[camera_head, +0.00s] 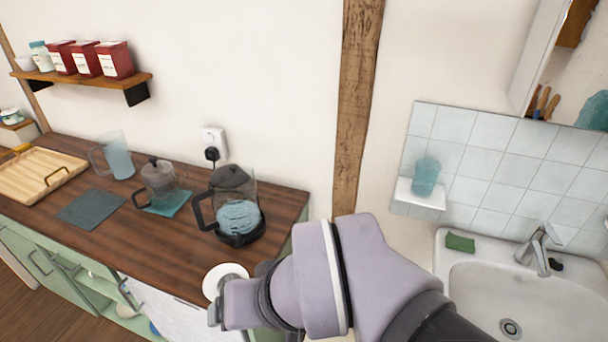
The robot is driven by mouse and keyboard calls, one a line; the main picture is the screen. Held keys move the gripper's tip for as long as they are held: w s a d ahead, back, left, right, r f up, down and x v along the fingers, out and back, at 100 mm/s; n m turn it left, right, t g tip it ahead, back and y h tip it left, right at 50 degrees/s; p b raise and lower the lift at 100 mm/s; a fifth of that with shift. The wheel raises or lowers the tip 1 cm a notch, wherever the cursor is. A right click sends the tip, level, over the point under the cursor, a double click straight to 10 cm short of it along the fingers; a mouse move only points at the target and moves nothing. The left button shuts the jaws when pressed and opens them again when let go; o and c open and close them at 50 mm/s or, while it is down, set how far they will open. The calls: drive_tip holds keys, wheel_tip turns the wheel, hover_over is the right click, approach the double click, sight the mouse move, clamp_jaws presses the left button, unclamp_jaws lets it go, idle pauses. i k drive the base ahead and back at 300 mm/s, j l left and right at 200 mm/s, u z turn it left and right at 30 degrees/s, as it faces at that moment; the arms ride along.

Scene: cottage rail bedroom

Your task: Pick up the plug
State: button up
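A black plug (212,154) sits in the white wall socket (214,139) above the counter. A small dark object (556,264) lies on the sink rim beside the tap; it may be a sink plug, but it is too small to tell. My gripper (222,304) is at the end of my lilac arm, low in the picture over the counter's front edge. It is well below the wall socket and far left of the sink. Its fingers are mostly hidden, and I cannot see whether they hold anything.
On the wooden counter (110,234) stand a kettle (238,214), a French press (160,184) and a glass jug (115,158). A wooden tray (38,177) lies at the left. A white disc (226,279) shows beside my gripper. The sink (470,300) is at the right.

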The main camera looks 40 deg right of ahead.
sight(560, 267)
drive_tip(key=z, duration=3)
drive_tip(key=i+l+u, duration=0.15)
drive_tip(key=l+u, duration=0.25)
drive_tip(key=i+l+u, duration=0.1)
drive_tip(key=l+u, duration=0.15)
drive_tip(key=u, duration=0.15)
drive_tip(key=i+l+u, duration=0.15)
drive_tip(key=l+u, duration=0.25)
drive_tip(key=i+l+u, duration=0.15)
drive_tip(key=u, duration=0.3)
